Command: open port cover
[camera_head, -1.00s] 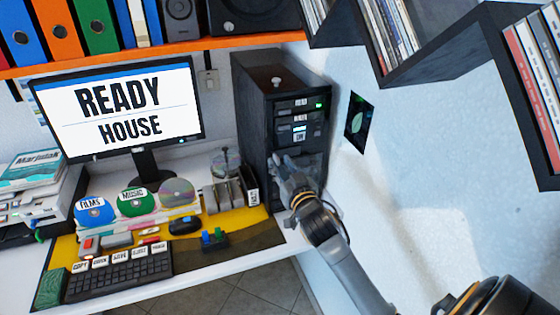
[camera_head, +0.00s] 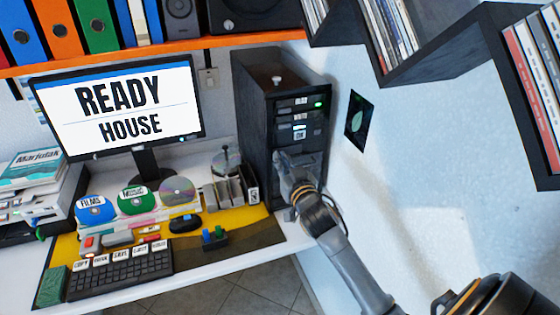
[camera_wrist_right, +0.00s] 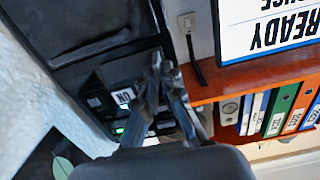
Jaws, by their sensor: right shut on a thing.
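The black computer tower (camera_head: 284,88) stands upright at the right end of the desk, its front facing me, with small labels and a green light high on it. My right gripper (camera_head: 279,157) is at the middle of that front, by its left edge. In the right wrist view my gripper's fingers (camera_wrist_right: 157,62) are close together at the edge of the dark front panel (camera_wrist_right: 85,40). They are shut on the port cover, whose held part is mostly hidden between the fingertips. My left gripper is not in view.
A monitor (camera_head: 118,98) stands left of the tower, with a keyboard (camera_head: 118,274) and discs before it. Small holders (camera_head: 230,190) stand just left of the tower. A white wall (camera_head: 420,160) rises on the right, with shelves (camera_head: 440,50) above.

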